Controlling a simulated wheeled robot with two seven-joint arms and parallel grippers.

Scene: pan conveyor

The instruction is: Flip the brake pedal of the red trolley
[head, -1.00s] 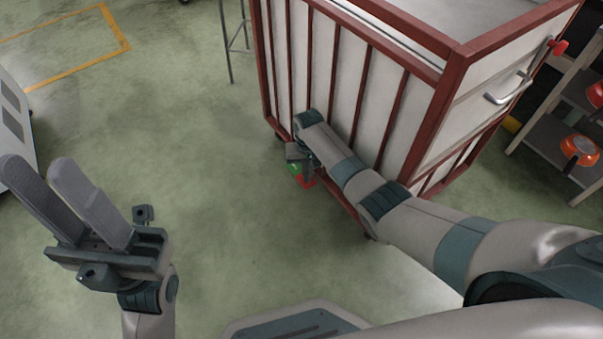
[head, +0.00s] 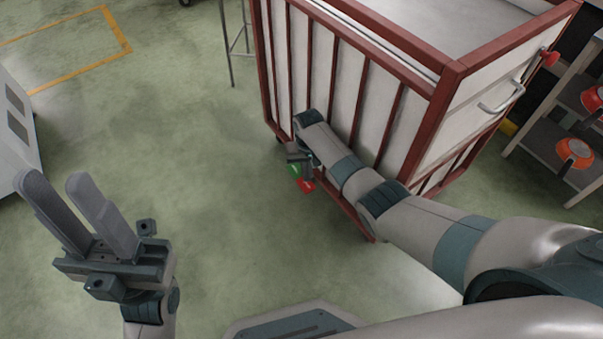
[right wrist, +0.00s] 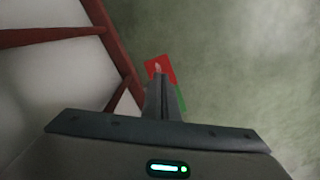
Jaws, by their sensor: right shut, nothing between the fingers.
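The red trolley (head: 436,120) is a large red-framed cart with pale panels, right of centre in the head view. Its brake pedal has a red part (head: 307,186) and a green part (head: 295,170), low at the trolley's near left side. In the right wrist view the red part (right wrist: 158,66) lies just beyond the fingertips, and the green part (right wrist: 181,99) shows to their right. My right gripper (right wrist: 161,80) is shut and empty, its tips overlapping the pedal in view; I cannot tell whether they touch. My left gripper (head: 55,176) is open and empty, over the floor.
A shelf (head: 540,145) with orange-red pans (head: 575,153) stands right of the trolley. A grey cabinet (head: 18,125) is at the left edge. A thin-legged stand (head: 228,50) is behind the trolley. The green floor between is clear.

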